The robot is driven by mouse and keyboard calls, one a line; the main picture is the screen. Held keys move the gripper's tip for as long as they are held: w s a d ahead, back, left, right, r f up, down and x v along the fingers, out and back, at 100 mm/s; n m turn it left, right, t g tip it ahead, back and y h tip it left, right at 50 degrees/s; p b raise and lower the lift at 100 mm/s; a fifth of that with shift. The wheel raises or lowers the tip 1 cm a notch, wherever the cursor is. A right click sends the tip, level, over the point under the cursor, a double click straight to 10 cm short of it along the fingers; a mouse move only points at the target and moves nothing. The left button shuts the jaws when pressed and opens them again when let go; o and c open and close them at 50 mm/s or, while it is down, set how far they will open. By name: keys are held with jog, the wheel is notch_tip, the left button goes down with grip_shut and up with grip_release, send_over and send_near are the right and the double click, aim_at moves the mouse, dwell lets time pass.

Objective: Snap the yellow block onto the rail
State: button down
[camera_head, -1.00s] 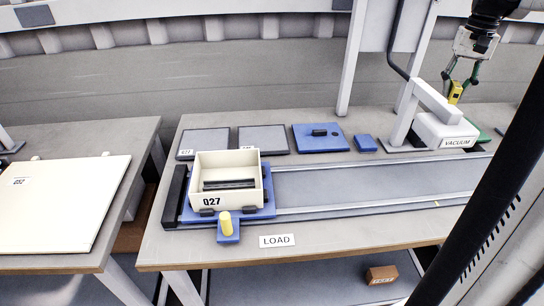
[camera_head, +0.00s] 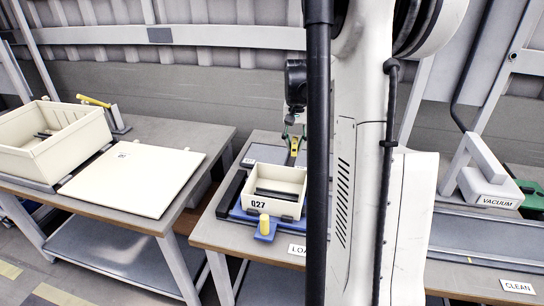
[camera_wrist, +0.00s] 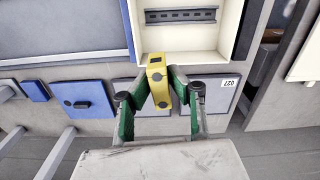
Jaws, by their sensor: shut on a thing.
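The yellow block (camera_head: 294,148) is held between the green fingers of my gripper (camera_head: 293,135), behind the far wall of the cream bin marked 027 (camera_head: 262,206). In the wrist view, the block (camera_wrist: 157,72) is upright between the fingertips of my gripper (camera_wrist: 159,90); its top end overlaps the near edge of the bin floor in the picture. The dark slotted rail (camera_wrist: 181,15) lies across the floor of the bin (camera_wrist: 233,25), apart from the block. The rail also shows inside the bin in the head view (camera_head: 277,195).
My white column hides the middle of the bench in the head view. Grey pads (camera_wrist: 213,96) and a blue plate (camera_wrist: 77,98) lie behind the bin. A yellow-topped knob (camera_head: 264,224) stands in front. The vacuum unit (camera_head: 490,186) stands right; another bin (camera_head: 60,150) stands left.

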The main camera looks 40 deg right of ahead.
jog(key=w+a+f+m+p, duration=0.1)
jog(key=w+a+f+p, duration=0.15)
jog(key=a+f, duration=0.35)
jog(key=b, duration=0.3)
send_over(276, 194)
jog(key=shift+w+d+f, duration=0.1)
jog(key=shift+d+f, duration=0.05)
jog(key=shift+f, duration=3.3)
jog(key=shift+f+b, duration=1)
jog(key=shift+b, duration=0.05)
jog(key=shift+f+b, duration=0.75)
jog(key=shift+b, duration=0.5)
jog(key=c, duration=1.6)
grip_release()
jog(key=shift+o, duration=0.2)
